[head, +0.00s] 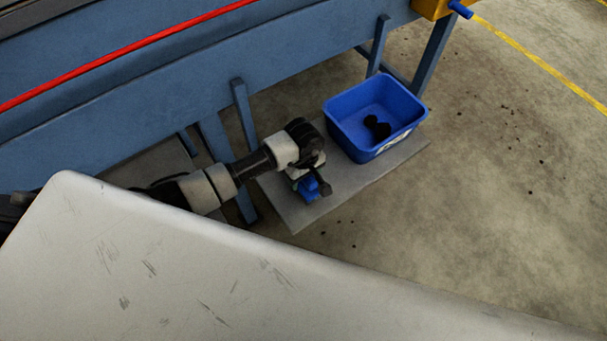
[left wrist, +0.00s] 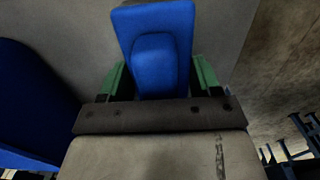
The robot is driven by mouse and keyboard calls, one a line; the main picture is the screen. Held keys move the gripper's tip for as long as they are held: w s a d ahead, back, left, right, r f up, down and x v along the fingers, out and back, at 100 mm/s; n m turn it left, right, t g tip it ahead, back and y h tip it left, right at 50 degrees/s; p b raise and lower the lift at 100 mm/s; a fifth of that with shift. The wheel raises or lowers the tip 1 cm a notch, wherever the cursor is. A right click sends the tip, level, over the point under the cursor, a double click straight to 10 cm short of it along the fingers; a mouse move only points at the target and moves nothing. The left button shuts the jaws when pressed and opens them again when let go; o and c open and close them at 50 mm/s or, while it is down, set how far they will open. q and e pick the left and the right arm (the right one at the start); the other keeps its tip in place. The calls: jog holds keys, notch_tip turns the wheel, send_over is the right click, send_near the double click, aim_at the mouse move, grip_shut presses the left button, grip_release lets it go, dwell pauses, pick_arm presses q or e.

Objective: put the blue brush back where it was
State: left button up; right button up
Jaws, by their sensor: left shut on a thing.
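The blue brush (head: 308,189) is between the fingers of my left gripper (head: 314,184), low over the grey board on the floor. In the left wrist view the brush (left wrist: 155,50) shows a flat blue plate with a raised blue block. The green fingers of my left gripper (left wrist: 160,82) are shut on it from both sides. I cannot tell whether the brush touches the board. My right gripper is not in view.
The grey board (head: 350,185) lies under the blue frame (head: 150,95) of the grader. A blue bin (head: 364,149) with dark lumps inside stands on the board, right of my left gripper. Frame legs (head: 243,112) stand close behind my arm. Open concrete floor (head: 480,200) lies to the right.

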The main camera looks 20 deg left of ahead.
pick_arm(q)
jog(key=shift+f, duration=0.1)
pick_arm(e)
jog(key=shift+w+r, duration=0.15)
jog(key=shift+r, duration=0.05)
pick_arm(q)
jog(key=o, duration=0.9)
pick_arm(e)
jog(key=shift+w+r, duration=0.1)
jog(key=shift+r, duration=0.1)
pick_arm(q)
notch_tip(320, 180, up, 12)
jog(key=shift+r+p, duration=0.15)
jog(key=shift+p, duration=0.8)
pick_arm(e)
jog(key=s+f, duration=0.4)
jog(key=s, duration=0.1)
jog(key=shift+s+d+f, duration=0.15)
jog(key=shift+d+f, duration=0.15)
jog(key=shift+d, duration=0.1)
